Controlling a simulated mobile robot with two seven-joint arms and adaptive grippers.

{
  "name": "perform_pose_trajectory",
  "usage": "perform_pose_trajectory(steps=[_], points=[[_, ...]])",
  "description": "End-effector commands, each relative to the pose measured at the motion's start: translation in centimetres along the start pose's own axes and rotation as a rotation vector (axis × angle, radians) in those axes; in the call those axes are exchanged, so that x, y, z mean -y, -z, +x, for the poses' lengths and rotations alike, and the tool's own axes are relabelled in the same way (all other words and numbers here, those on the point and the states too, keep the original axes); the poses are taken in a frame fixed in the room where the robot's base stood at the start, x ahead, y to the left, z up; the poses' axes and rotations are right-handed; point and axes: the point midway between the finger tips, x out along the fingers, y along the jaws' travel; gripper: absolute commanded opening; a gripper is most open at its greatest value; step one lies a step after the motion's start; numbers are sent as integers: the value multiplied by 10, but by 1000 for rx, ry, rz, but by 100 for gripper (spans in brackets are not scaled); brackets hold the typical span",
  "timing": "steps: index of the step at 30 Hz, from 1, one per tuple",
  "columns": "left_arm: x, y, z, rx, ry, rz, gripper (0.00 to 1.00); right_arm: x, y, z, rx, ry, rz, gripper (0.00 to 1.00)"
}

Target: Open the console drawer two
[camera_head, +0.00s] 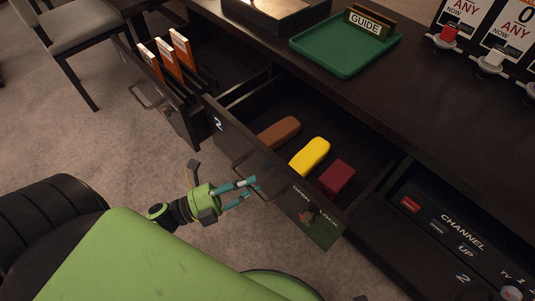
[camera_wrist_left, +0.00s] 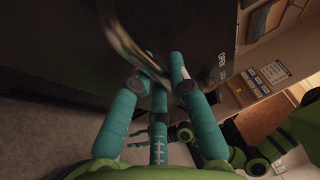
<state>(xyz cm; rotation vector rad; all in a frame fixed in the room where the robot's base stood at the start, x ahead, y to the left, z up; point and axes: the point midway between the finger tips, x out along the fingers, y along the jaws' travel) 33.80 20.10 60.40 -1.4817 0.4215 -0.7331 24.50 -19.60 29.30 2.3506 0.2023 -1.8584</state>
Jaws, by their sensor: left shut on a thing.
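Drawer two (camera_head: 231,138), dark with a white "2" on its front, stands pulled out from the console. Inside are a brown item (camera_head: 278,132), a yellow item (camera_head: 310,155) and a dark red box (camera_head: 337,177). My left gripper (camera_head: 254,184) is shut on the drawer's thin bar handle (camera_wrist_left: 122,42), in front of the drawer face. Its teal fingers (camera_wrist_left: 160,76) meet at the handle in the left wrist view.
Another open drawer (camera_head: 172,107) to the left holds several orange-and-white upright items. A green tray (camera_head: 337,57) with a GUIDE sign (camera_head: 366,22) is on the console top. A channel panel (camera_head: 450,235) lies right. A chair (camera_head: 75,28) stands at upper left. Carpet is clear between.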

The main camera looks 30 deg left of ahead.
Motion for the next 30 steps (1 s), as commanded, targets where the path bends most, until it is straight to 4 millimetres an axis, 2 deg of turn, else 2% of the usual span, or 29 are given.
perform_pose_trajectory(steps=[3,10,15,26,27,28,29,30], points=[[5,8,-22,1,-2,-2,0,-1,2,1,-11,-1,-2,40],[11,18,-46,1,1,-1,0,-1,3,4,-24,-3,-4,40],[12,21,-53,1,3,0,0,-2,1,5,-23,-3,-5,40],[12,21,-54,2,3,0,0,-2,1,5,-23,-3,-5,40],[12,21,-54,2,3,0,26,-2,1,5,-23,-3,-5,40],[12,21,-54,2,3,0,38,-2,1,5,-24,-3,-5,40],[12,21,-54,2,3,0,44,-2,1,5,-24,-3,-5,40],[12,21,-54,1,3,0,44,-2,1,5,-24,-3,-5,40]])
